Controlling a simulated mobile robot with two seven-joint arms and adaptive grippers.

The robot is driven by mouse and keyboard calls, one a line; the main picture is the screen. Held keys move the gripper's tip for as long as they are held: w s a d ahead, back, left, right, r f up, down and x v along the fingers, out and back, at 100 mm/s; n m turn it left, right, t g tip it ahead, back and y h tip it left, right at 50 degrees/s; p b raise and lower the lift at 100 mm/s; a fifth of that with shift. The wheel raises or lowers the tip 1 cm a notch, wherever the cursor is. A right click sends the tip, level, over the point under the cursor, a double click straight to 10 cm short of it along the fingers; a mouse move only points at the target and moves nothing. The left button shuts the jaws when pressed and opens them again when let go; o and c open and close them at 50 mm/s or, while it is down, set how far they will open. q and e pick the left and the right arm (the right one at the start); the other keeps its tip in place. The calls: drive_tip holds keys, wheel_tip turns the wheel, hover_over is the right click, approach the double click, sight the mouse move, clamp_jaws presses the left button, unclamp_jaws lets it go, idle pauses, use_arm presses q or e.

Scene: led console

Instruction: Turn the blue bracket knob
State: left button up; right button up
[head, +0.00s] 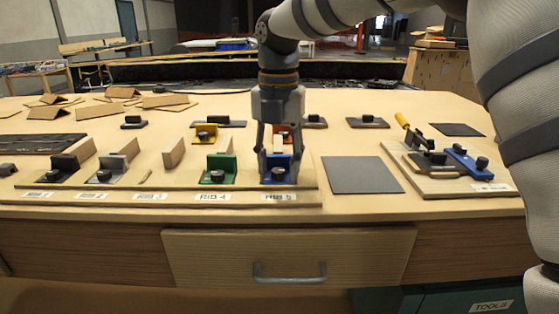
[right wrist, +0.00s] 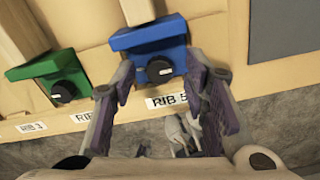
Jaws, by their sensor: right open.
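The blue bracket (head: 292,165) stands at the RIB 5 place on the wooden board in the head view. Its black knob (head: 279,173) faces the front. In the right wrist view the blue bracket (right wrist: 150,38) and its round black knob (right wrist: 159,71) with a white mark show clearly. My right gripper (head: 278,180) comes down from above over the blue bracket. In the right wrist view my right gripper (right wrist: 165,85) is open, one finger to each side of the knob, and its fingers appear apart from the knob. My left gripper is not in view.
A green bracket (head: 228,163) with a black knob stands just left of the blue one. A yellow bracket (head: 205,131) is behind it. A dark grey mat (head: 362,174) lies to the right. A wooden board with a blue clamp (head: 466,161) lies further right.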

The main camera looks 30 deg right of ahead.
clamp_jaws()
drive_tip(key=shift+m, duration=0.3)
